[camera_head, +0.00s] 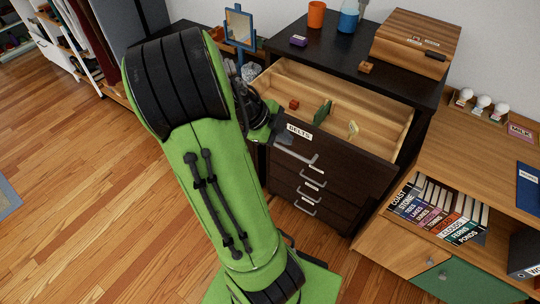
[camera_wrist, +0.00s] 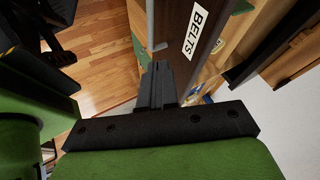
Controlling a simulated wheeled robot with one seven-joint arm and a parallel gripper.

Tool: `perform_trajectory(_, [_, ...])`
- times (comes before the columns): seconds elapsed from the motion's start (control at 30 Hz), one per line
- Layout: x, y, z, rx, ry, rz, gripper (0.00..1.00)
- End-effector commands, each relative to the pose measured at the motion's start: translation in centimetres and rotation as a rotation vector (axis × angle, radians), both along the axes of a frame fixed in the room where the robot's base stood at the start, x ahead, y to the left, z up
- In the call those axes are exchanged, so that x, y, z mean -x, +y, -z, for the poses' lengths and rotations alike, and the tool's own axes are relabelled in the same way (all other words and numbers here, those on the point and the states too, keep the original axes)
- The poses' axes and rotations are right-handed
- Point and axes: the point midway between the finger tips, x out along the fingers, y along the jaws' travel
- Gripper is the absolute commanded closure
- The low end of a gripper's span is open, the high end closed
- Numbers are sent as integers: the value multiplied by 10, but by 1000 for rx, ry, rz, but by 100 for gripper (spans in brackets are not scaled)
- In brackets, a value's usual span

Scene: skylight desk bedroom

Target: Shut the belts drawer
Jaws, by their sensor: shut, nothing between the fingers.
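The belts drawer (camera_head: 352,163) is the top drawer of a dark chest and stands well open. A white BELTS label (camera_head: 299,132) is on its dark front, with a metal handle (camera_head: 305,158) below. Inside the pale wooden drawer lie a small red block (camera_head: 294,104), a green piece (camera_head: 322,112) and a yellowish piece (camera_head: 352,129). My gripper (camera_head: 277,137) is at the left end of the drawer front. In the wrist view my gripper (camera_wrist: 159,68) is shut and empty, its tips close to the drawer front (camera_wrist: 180,40); I cannot tell whether they touch.
The chest top (camera_head: 340,50) holds an orange cup (camera_head: 316,14), a blue bottle (camera_head: 348,18) and a wooden box (camera_head: 415,42). Lower drawers (camera_head: 340,207) look shut. A wooden shelf unit (camera_head: 450,150) with books stands close at right. Open floor (camera_head: 90,190) lies at left.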

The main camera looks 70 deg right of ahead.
Motion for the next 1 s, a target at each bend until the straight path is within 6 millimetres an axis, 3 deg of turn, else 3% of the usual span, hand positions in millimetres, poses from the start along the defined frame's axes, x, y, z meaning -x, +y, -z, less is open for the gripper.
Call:
perform_trajectory(0.17, [10, -8, 11, 13, 3, 28, 100])
perform_trajectory(0.4, [33, -28, 53, 9, 3, 26, 100])
perform_trajectory(0.6, [45, -39, 75, 9, 0, 21, 100])
perform_trajectory(1.0, [47, -42, 79, 10, -3, 18, 100])
